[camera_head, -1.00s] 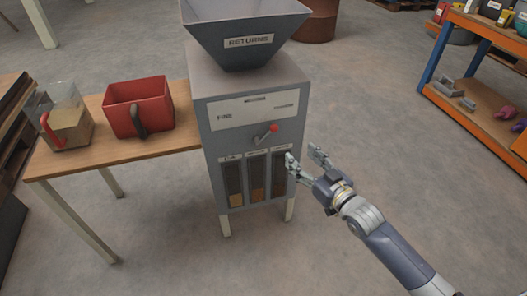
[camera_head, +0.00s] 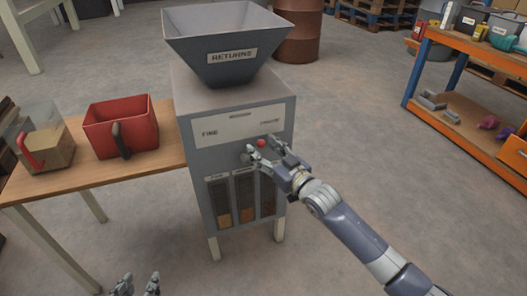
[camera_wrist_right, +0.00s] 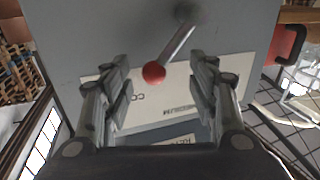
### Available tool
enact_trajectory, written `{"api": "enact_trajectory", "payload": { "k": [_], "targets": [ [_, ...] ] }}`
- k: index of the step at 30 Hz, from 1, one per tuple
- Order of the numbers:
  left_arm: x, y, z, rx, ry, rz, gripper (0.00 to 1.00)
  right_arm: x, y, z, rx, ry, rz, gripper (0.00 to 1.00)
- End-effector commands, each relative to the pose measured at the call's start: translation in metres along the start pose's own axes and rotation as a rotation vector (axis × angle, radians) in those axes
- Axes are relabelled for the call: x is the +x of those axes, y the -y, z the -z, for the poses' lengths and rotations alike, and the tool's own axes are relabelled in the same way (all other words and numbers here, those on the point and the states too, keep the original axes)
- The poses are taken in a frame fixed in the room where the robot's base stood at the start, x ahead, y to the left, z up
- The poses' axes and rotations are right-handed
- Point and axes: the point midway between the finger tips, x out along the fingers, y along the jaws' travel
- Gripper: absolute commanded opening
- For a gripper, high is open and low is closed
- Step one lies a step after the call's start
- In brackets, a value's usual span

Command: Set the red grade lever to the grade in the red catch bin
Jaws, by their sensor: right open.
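The red-knobbed grade lever (camera_head: 261,143) is on the front of the grey machine, below its white label plate (camera_head: 240,123). In the right wrist view, the red knob (camera_wrist_right: 154,73) lies between my open right gripper's fingers (camera_wrist_right: 160,85), with gaps on both sides. My right gripper (camera_head: 263,153) is at the lever in the head view. The wrist view shows "MEDIUM" and a partly hidden "CO" upside down on the plate. The red catch bin (camera_head: 122,125) stands on the wooden table; no contents are discernible inside. My left gripper (camera_head: 137,284) is open and empty at the bottom edge.
A clear bin (camera_head: 42,145) with a red handle holds tan material beside the red bin. The RETURNS hopper (camera_head: 231,45) tops the machine; sample windows (camera_head: 222,202) are below the lever. An orange shelf (camera_head: 455,115) stands right. Floor in front is clear.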

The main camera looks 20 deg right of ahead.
Motion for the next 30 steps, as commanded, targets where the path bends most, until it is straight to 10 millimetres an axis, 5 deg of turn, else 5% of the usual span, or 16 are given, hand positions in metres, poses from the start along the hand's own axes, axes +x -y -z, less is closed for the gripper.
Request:
{"api": "enact_trajectory", "payload": {
  "k": [12, 19, 30],
  "targets": [
    [0.0012, -0.0012, 0.0084, 0.0, -0.039, -0.003, 0.4, 0.006, 0.0003, -0.0002, 0.0, 0.001, 0.0, 0.52],
    [0.0013, -0.0013, 0.008, 0.0, -0.038, -0.003, 0.4, 0.0059, 0.0, -0.0004, -0.001, 0.002, 0.0, 0.0],
    [0.0012, -0.0012, 0.0071, 0.0, -0.033, -0.002, 0.4, 0.0053, -0.0023, -0.0038, -0.008, 0.011, -0.004, 0.0]
  ]
}}
